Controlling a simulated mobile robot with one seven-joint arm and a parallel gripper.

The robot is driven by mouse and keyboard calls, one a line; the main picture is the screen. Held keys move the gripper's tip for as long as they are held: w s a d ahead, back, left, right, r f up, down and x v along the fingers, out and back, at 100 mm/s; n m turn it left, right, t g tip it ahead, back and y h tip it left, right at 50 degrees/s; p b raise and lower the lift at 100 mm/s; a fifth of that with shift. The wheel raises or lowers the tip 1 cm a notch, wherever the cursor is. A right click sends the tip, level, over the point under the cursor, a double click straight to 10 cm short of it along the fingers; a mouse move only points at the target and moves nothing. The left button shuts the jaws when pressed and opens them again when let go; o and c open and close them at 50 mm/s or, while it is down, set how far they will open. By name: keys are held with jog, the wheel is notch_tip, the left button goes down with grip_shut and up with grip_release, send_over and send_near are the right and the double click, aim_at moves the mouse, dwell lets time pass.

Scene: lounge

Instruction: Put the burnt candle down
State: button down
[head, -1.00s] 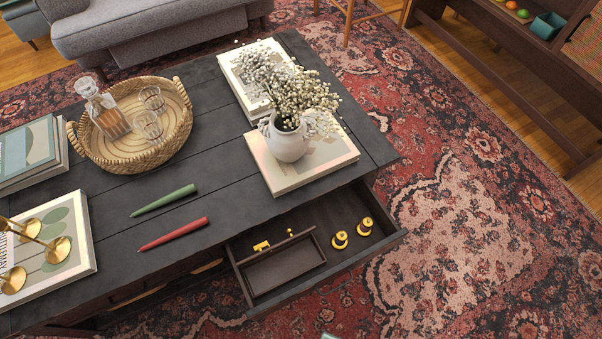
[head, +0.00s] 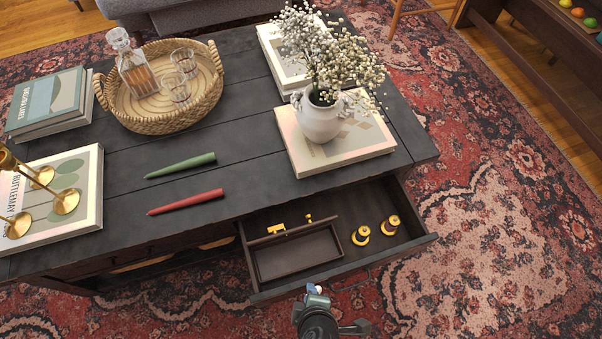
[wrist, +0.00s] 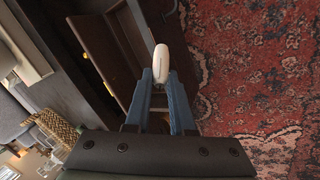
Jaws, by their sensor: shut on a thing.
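My gripper (wrist: 160,82) is shut on a short, white, rounded thing (wrist: 162,62), which looks like the burnt candle; its far end sticks out past the blue fingers. In the head view my gripper (head: 316,296) is at the bottom, just in front of the open drawer (head: 345,278), with a small pale bit showing at its tip. The drawer holds a dark open box (head: 296,256), small gold pieces (head: 277,228) and two round gold-and-dark pieces (head: 361,236). I cannot tell the candle's height relative to the drawer's front.
The dark coffee table (head: 245,205) bears a green taper (head: 180,165), a red taper (head: 185,202), a wicker tray (head: 155,122) with decanter and glasses, books (head: 350,150) under a flower vase (head: 319,118), and a brass candleholder (head: 66,202). Tabletop between tapers and vase is bare.

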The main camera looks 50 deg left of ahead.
jog(key=w+a+b, duration=0.2)
jog(key=w+a, duration=0.2)
jog(key=a, duration=0.5)
jog(key=f+b, duration=0.1)
jog(key=f, duration=0.3)
jog(key=a+f+b, duration=0.1)
jog(key=f+b, duration=0.1)
jog(key=f, duration=0.1)
jog(key=a+f+b, duration=0.1)
jog(key=f+b, duration=0.1)
jog(key=f, duration=0.2)
jog(key=shift+w+a+f, duration=0.2)
jog(key=shift+w+f, duration=0.1)
jog(key=shift+w, duration=0.05)
jog(key=shift+w+a+r+h, duration=0.25)
jog(key=shift+a+r+h, duration=0.15)
jog(key=shift+r, duration=0.2)
jog(key=shift+w+a+g+h+b, duration=0.1)
jog(key=shift+a+g+h+b, duration=0.2)
jog(key=shift+h, duration=0.3)
jog(key=shift+w+a+g+h+b, duration=0.1)
jog(key=shift+a+g+h+b, duration=0.15)
jog(key=shift+h, duration=0.35)
jog(key=shift+s+d+f+b, duration=0.1)
jog(key=shift+d+f+b, duration=0.1)
jog(key=shift+f+b, duration=0.4)
jog(key=shift+f, duration=0.2)
jog(key=c, duration=1.1)
grip_release()
jog(key=shift+o, duration=0.2)
